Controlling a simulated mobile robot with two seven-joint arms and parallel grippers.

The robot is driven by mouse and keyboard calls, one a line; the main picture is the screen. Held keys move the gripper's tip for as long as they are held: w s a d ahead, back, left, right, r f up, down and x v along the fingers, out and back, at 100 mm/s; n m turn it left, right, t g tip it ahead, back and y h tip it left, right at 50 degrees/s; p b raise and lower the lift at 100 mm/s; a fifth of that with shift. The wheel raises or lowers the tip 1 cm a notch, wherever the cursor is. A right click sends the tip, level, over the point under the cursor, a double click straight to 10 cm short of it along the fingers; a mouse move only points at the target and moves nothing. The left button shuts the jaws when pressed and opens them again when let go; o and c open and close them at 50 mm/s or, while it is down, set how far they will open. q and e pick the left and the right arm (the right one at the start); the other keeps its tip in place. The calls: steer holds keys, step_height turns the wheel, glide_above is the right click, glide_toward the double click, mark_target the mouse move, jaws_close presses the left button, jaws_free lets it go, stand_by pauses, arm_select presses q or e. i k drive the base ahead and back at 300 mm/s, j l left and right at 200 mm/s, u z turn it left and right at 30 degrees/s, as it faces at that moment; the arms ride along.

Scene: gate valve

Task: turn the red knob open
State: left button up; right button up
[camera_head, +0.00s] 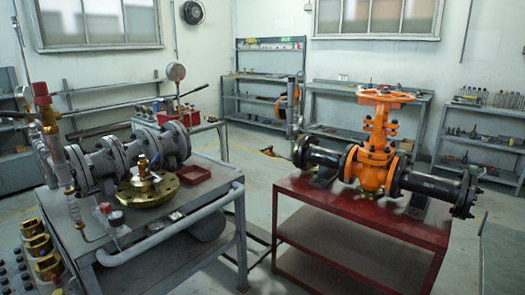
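The gate valve (375,160) is bright orange and stands upright in a black flanged pipe on the red table. Its round orange handwheel (386,96) lies level at the top of the stem and looks unobstructed. It looks orange rather than red. A small red knob-like cap (41,91) tops a fitting at the far left. I cannot tell from this view which of these the red knob is, or how far the valve is turned. Neither of my grippers is in view.
The red table (345,215) carries the black pipe (430,184). A grey cart (185,222) at left holds grey flanged pipe, a brass flange (148,188) and a red tray (194,174). Shelves (270,85) line the back wall. Floor shows between cart and table.

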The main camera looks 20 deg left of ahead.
mark_target(106, 208)
steer(key=i+j+u, duration=0.2)
steer(key=j, duration=0.25)
steer(key=j+u, duration=0.15)
steer(key=j, duration=0.25)
steer(key=i+j+u, duration=0.2)
steer(key=j, duration=0.2)
steer(key=i+j+u, duration=0.2)
steer(key=j, duration=0.2)
